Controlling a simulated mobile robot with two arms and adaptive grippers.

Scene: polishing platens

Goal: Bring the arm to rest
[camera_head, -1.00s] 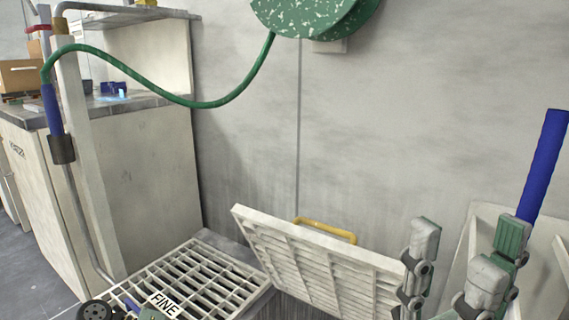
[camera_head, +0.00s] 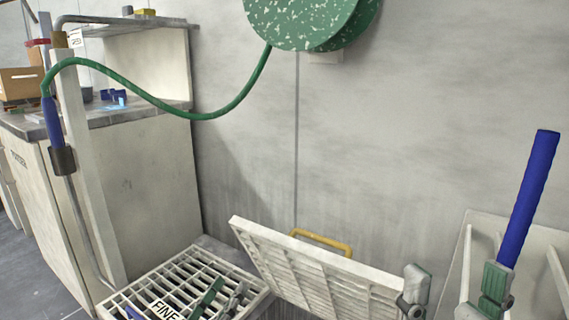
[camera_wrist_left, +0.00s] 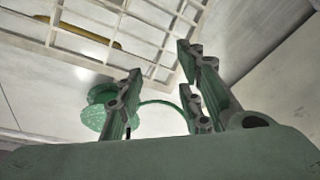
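My left gripper (camera_head: 221,296) is low in the head view, over the white grate (camera_head: 178,268) by the "FINE" label (camera_head: 165,309). Its fingers stand apart in the left wrist view (camera_wrist_left: 160,95), with nothing between them. My right gripper (camera_head: 455,288) is at the bottom right, cut off by the frame edge. Its fingers are spread wide, one in front of the raised white slatted lid (camera_head: 320,275). The other overlaps the lower end of a blue rod (camera_head: 530,200); I cannot tell whether they touch.
The lid has a yellow handle (camera_head: 322,242) and leans near the wall. A green speckled reel (camera_head: 310,22) hangs above with a green hose (camera_head: 215,112) running to a blue sleeve (camera_head: 53,123) at left. A cabinet (camera_head: 150,185) stands at left. A white frame (camera_head: 545,265) is at right.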

